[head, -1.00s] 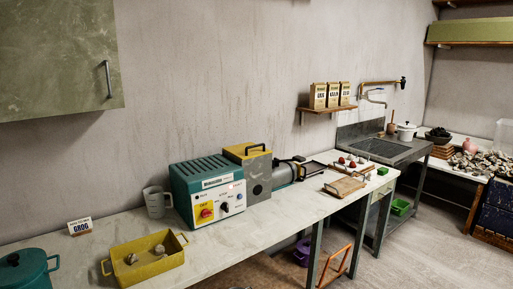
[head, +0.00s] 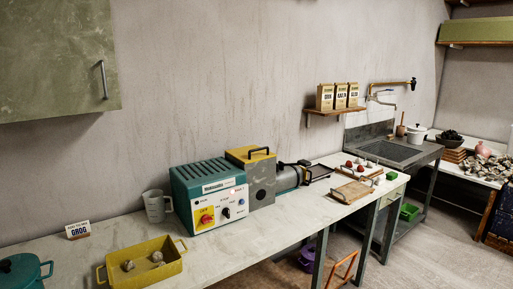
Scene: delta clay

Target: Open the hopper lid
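The hopper (head: 262,186) is a grey box on the bench with a yellow lid (head: 250,154) on top. The lid lies flat and closed, with a dark bar handle (head: 259,150) on it. The hopper stands between the teal control box (head: 209,198) and the grey cylindrical machine body (head: 289,177). Neither of my grippers shows in the head view.
A yellow tray (head: 174,267) with lumps in it, a grey jug (head: 155,206), a GROG card (head: 78,230) and a teal pot (head: 22,272) stand on the left bench. A green wall cabinet (head: 58,60) hangs above. A wooden board (head: 352,192) lies right of the machine.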

